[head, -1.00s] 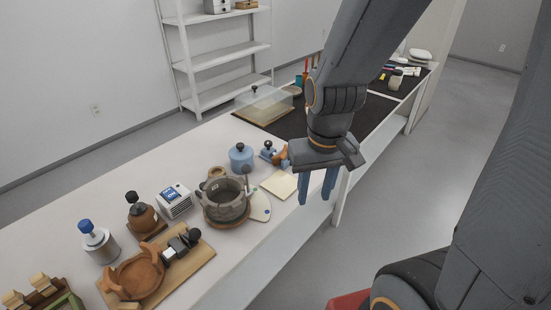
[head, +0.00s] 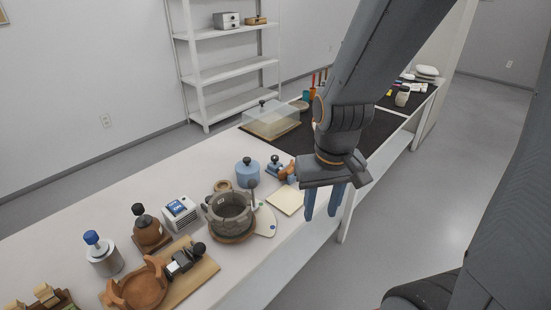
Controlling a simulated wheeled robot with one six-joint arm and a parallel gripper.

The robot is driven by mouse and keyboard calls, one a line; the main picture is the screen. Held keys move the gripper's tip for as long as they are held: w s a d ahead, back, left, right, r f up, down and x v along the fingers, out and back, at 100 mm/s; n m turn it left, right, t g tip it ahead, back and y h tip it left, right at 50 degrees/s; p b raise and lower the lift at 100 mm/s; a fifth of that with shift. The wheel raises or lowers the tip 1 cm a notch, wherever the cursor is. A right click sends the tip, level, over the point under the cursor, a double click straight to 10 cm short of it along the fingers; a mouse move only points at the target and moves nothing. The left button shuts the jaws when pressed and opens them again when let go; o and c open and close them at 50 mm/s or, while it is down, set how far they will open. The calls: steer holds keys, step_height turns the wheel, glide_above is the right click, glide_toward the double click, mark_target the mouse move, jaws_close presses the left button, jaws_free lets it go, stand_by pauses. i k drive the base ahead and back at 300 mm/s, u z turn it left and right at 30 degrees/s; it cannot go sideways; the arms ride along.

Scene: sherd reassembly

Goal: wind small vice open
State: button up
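My gripper (head: 321,214) hangs over the front edge of the bench, its two blue fingers apart with nothing between them. A small dark grey and black device with a round black knob (head: 185,259) lies on a wooden board (head: 205,272), beside a brown two-lugged bowl (head: 137,287). A small blue device with a dark knob (head: 274,164) stands farther back, left of my gripper, with a brown piece (head: 287,171) against it. Either could be the small vice; I cannot tell which, nor how wide its jaws stand. My gripper is apart from both.
A grey sherd-built pot (head: 230,211) stands mid-bench, near a blue lidded jar (head: 247,173) and a pale square tile (head: 286,200). A white box (head: 181,214), a brown jug (head: 149,231) and a blue-topped canister (head: 103,255) stand left. A clear cover (head: 271,122) sits behind.

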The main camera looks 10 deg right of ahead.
mark_target(274, 157)
steer(key=u, duration=0.55)
steer(key=k, duration=1.3)
steer(key=i, duration=0.45)
steer(key=z, duration=0.75)
steer(key=i, duration=1.45)
steer(key=u, duration=0.65)
